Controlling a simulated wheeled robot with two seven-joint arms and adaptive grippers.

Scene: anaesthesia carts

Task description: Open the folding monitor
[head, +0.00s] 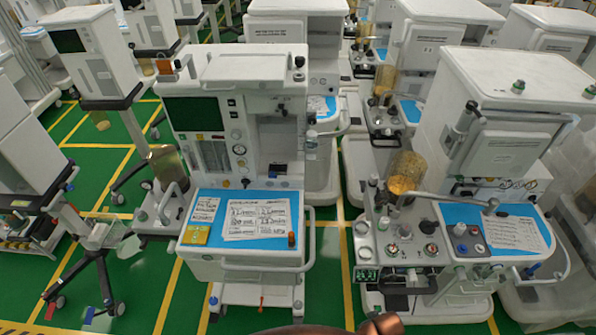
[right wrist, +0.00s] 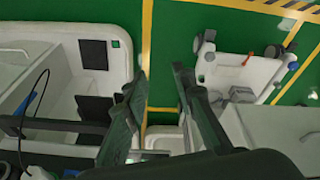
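On the right cart in the head view, a pale flat panel (head: 508,152) lies folded against the cabinet front, with a grey jointed arm (head: 461,128) at its left edge. It looks like the folding monitor, with its back outward and no screen face showing. My right gripper (right wrist: 160,72) is open and empty in the right wrist view, its two dark fingers apart above green floor between cart bases. The panel does not show in that view. A copper-coloured rounded part (head: 382,324) at the bottom edge of the head view appears to be mine. My left gripper is not in view.
The middle cart (head: 247,264) has a dark screen (head: 195,113) and papers on its blue top. The right cart has an amber canister (head: 405,172), a horizontal metal bar (head: 445,198) and knobs before the panel. A narrow green floor strip (head: 329,265) separates them.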

